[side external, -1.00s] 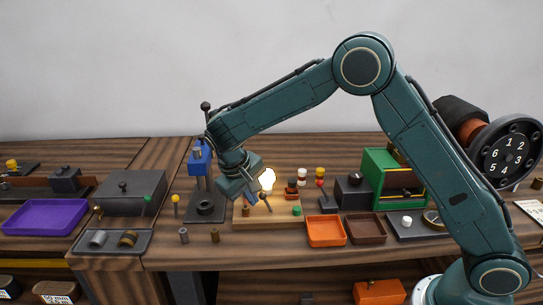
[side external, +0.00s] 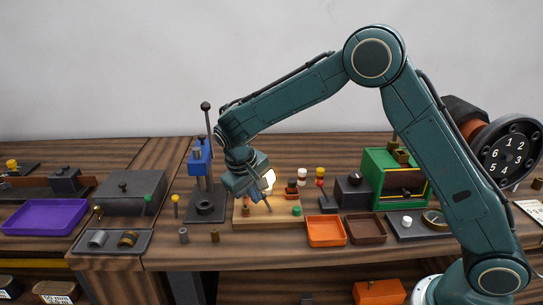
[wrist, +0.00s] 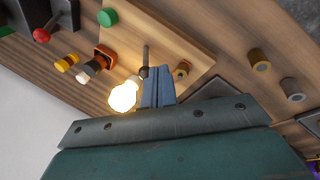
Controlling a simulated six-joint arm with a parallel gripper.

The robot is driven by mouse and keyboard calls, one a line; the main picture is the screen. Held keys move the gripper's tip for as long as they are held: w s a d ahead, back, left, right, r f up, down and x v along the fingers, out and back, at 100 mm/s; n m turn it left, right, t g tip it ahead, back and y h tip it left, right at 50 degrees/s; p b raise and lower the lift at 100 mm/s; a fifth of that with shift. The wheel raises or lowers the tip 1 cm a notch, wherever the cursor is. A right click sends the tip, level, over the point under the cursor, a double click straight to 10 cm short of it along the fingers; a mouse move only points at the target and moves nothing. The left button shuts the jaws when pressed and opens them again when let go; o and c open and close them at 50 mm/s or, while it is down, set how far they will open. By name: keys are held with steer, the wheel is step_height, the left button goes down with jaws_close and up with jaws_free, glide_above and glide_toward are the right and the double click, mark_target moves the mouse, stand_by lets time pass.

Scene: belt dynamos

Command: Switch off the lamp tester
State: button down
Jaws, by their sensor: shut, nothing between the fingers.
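The lamp tester is a light wooden board (side external: 262,223) on the bench, also in the wrist view (wrist: 185,40). Its bulb (side external: 269,178) glows, and it shines in the wrist view (wrist: 123,96) just left of my fingers. A thin dark lever (wrist: 145,58) stands on the board right by my fingertips; I cannot tell if they touch. A green knob (side external: 297,211) sits at the board's right part and shows in the wrist view (wrist: 108,17). My gripper (side external: 255,198) is low over the board, its blue fingers shut and empty (wrist: 157,72).
A blue press (side external: 200,165) stands close left of the tester. Orange (side external: 325,232) and brown (side external: 366,229) trays lie to the right, with a green-framed box (side external: 380,172) behind. Small cylinders (side external: 183,235) stand at the front left. A brass piece (wrist: 182,68) is beside my fingers.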

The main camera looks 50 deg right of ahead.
steer(key=shift+s+d+r+t+y, duration=0.25)
steer(key=shift+s+d+t+y, duration=0.05)
steer(key=shift+d+t+y, duration=0.1)
stand_by(0.4)
steer(key=shift+s+d+r+t+y, duration=0.15)
steer(key=shift+s+d+t+y, duration=0.15)
steer(key=shift+s+t+y, duration=0.1)
steer(key=shift+s+d+r+m+t+y, duration=0.15)
steer(key=shift+s+d+m+t+y, duration=0.15)
steer(key=shift+s+d+t+y, duration=0.6)
steer(key=shift+s+d, duration=0.4)
steer(key=shift+d, duration=0.05)
steer(key=shift+r, duration=0.7)
steer(key=shift+a+r, duration=0.1)
steer(key=shift+a, duration=0.05)
